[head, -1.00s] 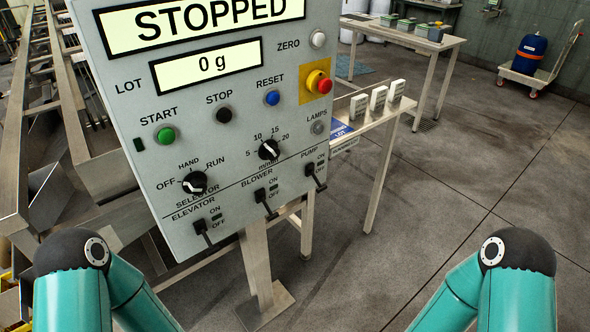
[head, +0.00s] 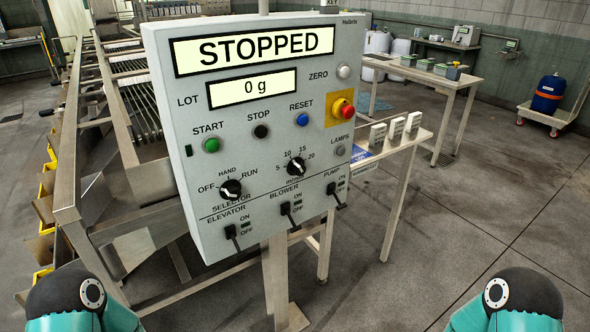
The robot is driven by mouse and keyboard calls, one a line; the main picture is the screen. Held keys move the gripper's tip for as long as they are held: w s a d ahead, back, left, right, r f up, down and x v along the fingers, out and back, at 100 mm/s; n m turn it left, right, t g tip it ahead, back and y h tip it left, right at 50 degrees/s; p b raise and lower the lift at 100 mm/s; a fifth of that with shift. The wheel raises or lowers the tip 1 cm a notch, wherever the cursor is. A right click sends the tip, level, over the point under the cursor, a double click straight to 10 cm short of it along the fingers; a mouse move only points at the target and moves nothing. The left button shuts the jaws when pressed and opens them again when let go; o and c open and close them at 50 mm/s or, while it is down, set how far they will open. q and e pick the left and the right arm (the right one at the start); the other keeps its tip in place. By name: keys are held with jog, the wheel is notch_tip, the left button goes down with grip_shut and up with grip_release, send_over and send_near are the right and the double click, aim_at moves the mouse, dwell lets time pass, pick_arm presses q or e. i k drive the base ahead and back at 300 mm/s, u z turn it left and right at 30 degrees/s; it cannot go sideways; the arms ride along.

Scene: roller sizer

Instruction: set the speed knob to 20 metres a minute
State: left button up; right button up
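The speed knob (head: 297,167) is a small black dial with a white mark, on the grey control panel (head: 180,110). Its scale reads 5, 10, 15 and 20 around its upper side, with 20 at the right. The mark is too small to read its setting surely. The panel's upper display (head: 255,51) reads STOPPED. The lower display (head: 252,88) reads 0 g. Only the upper parts of my two arms show at the bottom corners. Neither gripper is in view, and nothing touches the knob.
The black selector knob (head: 230,189) sits lower left of the speed knob. Elevator (head: 232,237), blower (head: 288,214) and pump (head: 337,196) switches run below. The red emergency button (head: 343,108) is at upper right. A narrow table (head: 400,148) stands behind the panel.

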aim_at(296, 167)
jog(key=i, duration=0.85)
jog(key=z, duration=0.05)
